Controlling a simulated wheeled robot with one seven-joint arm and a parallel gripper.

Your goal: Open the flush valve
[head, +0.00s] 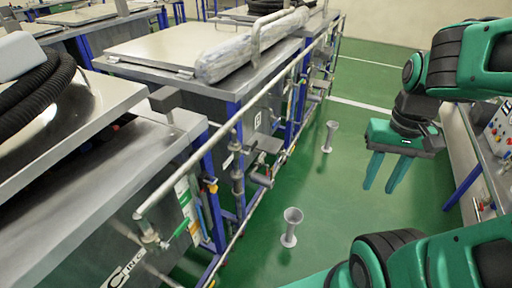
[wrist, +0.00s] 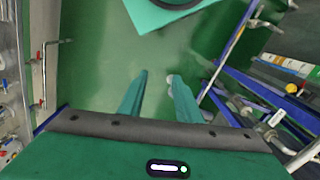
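Several valves and fittings sit along the pipes on the sides of the tanks at left in the head view. One is a grey valve (head: 262,179) low on the middle tank's side, and another is a brass-coloured fitting (head: 150,238) at the near tank. I cannot tell which one is the flush valve. My gripper (head: 380,189) points down over the green floor at right, well apart from these valves. Its two teal fingers are spread with nothing between them, as the wrist view (wrist: 158,75) also shows. In the wrist view, pipes and fittings at the right edge are only partly visible.
A long handrail pipe (head: 240,115) runs along the tank fronts. Two grey funnel-topped stands, one near (head: 290,228) and one farther (head: 329,137), stand on the floor. A panel with coloured buttons (head: 501,128) is at right. The green aisle floor (head: 335,200) is otherwise clear.

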